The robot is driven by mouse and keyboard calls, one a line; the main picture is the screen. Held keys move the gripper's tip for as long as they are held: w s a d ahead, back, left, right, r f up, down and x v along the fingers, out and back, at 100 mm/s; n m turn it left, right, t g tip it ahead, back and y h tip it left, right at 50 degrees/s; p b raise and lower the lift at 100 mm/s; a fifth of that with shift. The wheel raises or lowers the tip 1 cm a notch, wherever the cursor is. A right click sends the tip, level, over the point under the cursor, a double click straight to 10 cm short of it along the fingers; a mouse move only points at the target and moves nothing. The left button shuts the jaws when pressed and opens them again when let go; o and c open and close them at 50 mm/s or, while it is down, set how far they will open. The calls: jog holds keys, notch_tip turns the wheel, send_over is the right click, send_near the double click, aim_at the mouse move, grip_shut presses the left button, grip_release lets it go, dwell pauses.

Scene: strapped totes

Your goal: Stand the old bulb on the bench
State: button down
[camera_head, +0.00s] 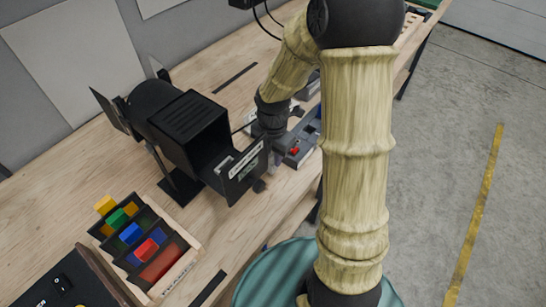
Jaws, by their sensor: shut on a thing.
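My gripper (272,150) points down just behind and right of the open door of a black stage lamp (195,125). Its fingers are mostly hidden by that door and by my wrist. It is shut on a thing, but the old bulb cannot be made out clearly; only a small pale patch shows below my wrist. The wooden bench (70,180) runs diagonally from lower left to upper right. The lamp stands on it, with its labelled door swung open to the right.
A wooden rack of coloured gel frames (150,245) stands left of the lamp's front. A black box (62,285) lies at the lower left. A grey box with a red button (297,150) sits right of my gripper. Bare bench shows between rack and lamp.

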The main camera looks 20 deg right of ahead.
aim_at(273, 153)
jog(key=shift+f, duration=0.6)
jog(key=shift+f, duration=0.1)
jog(key=c, duration=1.2)
grip_release()
jog(key=shift+c, duration=0.2)
notch_tip(273, 153, up, 12)
jog(key=shift+r+p, duration=0.1)
jog(key=shift+p, duration=0.4)
